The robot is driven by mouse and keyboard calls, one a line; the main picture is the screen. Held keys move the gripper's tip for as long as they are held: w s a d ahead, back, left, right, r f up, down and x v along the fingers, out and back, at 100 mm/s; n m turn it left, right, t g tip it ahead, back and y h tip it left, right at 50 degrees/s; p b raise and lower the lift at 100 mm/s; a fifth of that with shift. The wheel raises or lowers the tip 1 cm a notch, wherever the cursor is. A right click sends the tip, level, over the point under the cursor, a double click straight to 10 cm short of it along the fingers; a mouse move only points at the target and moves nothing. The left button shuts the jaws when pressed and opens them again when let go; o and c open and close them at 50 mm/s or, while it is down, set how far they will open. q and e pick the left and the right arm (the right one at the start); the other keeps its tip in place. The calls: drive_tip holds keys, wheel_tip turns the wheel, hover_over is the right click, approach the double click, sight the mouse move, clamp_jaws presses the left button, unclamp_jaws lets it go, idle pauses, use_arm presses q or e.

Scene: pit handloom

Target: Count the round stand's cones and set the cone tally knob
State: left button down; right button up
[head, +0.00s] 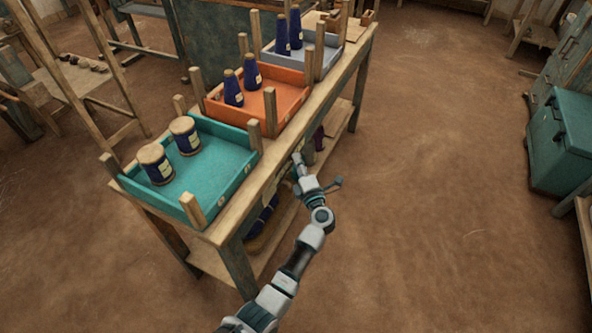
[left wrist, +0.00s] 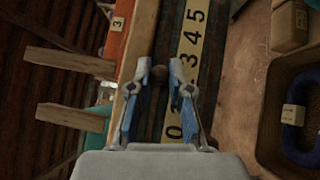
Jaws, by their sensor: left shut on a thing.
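My left gripper (head: 299,163) is at the long side of the wooden bench. In the left wrist view its fingers (left wrist: 160,82) are shut on a small dark round knob (left wrist: 160,74). A pale number strip (left wrist: 194,40) runs beside the knob; 3, 4 and 5 show above and 0 shows below, with the figures between hidden by a finger. The knob is level with a spot just below the 3. Blue cones stand in pairs in the orange tray (head: 288,113) and the grey-blue tray (head: 325,62). I cannot make out a round stand. My right gripper is out of view.
A teal tray (head: 225,183) with two wide blue spools (head: 185,136) sits at the bench's near end. A lower shelf (head: 195,255) holds dark items. Teal chest (head: 560,145) stands at right. The brown floor between is clear.

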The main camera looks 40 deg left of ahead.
use_arm(q)
drive_tip(key=shift+f, duration=0.15)
drive_tip(key=c, duration=1.5)
unclamp_jaws()
drive_tip(key=o, duration=0.4)
drive_tip(key=shift+c, duration=0.2)
drive_tip(key=shift+o, duration=0.4)
drive_tip(key=v, duration=1.2)
